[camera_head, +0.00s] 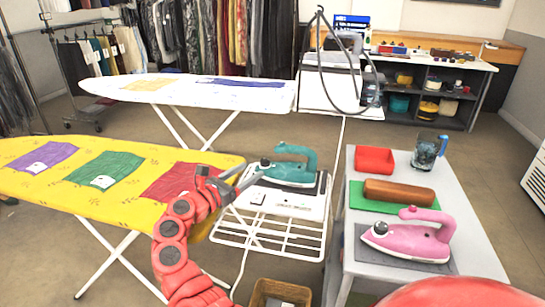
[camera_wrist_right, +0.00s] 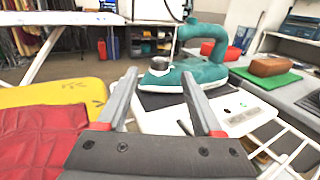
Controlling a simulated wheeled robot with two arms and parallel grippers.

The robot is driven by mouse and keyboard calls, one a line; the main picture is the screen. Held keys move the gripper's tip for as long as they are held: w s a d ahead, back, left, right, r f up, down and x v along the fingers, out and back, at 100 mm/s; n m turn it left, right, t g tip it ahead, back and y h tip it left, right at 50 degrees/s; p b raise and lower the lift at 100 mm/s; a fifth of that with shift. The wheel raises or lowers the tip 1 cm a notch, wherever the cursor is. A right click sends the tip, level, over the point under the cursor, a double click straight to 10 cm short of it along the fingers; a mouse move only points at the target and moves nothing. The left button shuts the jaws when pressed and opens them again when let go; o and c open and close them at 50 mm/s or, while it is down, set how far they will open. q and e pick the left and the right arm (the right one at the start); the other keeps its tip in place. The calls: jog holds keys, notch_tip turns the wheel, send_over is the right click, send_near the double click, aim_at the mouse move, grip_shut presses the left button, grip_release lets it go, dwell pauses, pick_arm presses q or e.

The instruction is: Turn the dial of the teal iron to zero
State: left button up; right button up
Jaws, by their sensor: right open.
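The teal iron (camera_head: 292,172) rests flat on a dark pad at the end of the yellow ironing board. In the right wrist view the iron (camera_wrist_right: 203,74) lies just ahead, and its dark dial (camera_wrist_right: 159,64) shows on the near end. My right gripper (camera_head: 246,175) reaches toward that end from the left. In the wrist view its open fingers (camera_wrist_right: 160,82) frame the dial, with nothing held between them. I cannot tell whether a fingertip touches the iron. The dial's marks are too small to read. My left gripper is out of view.
The yellow board (camera_head: 130,155) carries purple, green and red cloths. A white wire rack (camera_head: 275,235) hangs below the iron. The grey table (camera_head: 465,220) on the right holds a pink iron (camera_head: 410,235), a brown roll (camera_head: 398,192), a red tray (camera_head: 374,160) and a jug (camera_head: 428,152).

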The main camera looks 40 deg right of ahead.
aim_at(265, 162)
jog(key=x, duration=1.1)
grip_shut()
